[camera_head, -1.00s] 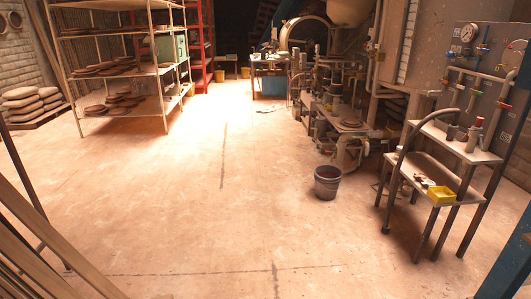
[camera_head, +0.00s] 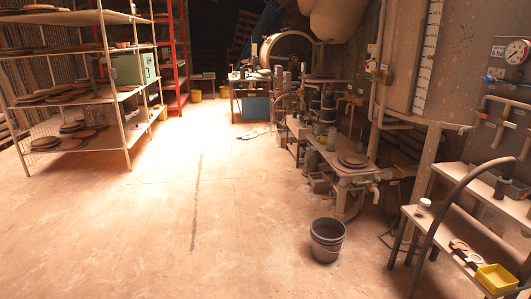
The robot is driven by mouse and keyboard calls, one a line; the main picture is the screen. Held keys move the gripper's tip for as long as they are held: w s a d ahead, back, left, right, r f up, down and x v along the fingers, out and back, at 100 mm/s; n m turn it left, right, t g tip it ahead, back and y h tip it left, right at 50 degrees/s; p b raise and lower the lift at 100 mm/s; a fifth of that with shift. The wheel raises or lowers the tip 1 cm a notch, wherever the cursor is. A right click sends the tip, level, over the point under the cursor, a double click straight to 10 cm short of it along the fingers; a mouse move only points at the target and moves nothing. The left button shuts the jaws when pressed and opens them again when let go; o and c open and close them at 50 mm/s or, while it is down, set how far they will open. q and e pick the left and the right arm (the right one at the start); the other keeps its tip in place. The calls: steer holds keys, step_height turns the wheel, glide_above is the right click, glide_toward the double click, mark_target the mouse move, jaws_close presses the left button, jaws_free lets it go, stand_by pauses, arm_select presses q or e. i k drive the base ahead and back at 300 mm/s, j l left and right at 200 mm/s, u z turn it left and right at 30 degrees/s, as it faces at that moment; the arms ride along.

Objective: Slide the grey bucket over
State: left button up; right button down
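The grey bucket (camera_head: 327,240) stands upright on the floor, right of the picture's middle. It has a dark rim and something reddish-brown inside. It is in front of the low bench with machinery and left of the stepped side table. Neither of my grippers shows in the head view, and nothing touches the bucket that I can see.
The machine bench (camera_head: 355,170) stands behind the bucket. The stepped table (camera_head: 440,237) at right carries a yellow tray (camera_head: 496,279) and a curved hose (camera_head: 455,205). A shelf rack (camera_head: 128,125) stands at left. The floor (camera_head: 150,240) left of the bucket is clear.

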mark_target(327, 235)
steer(key=i+z, duration=0.1)
steer(key=i, duration=0.65)
steer(key=i+j, duration=0.15)
steer(key=i, duration=0.55)
steer(key=i+j+z, duration=0.15)
steer(key=i, duration=0.6)
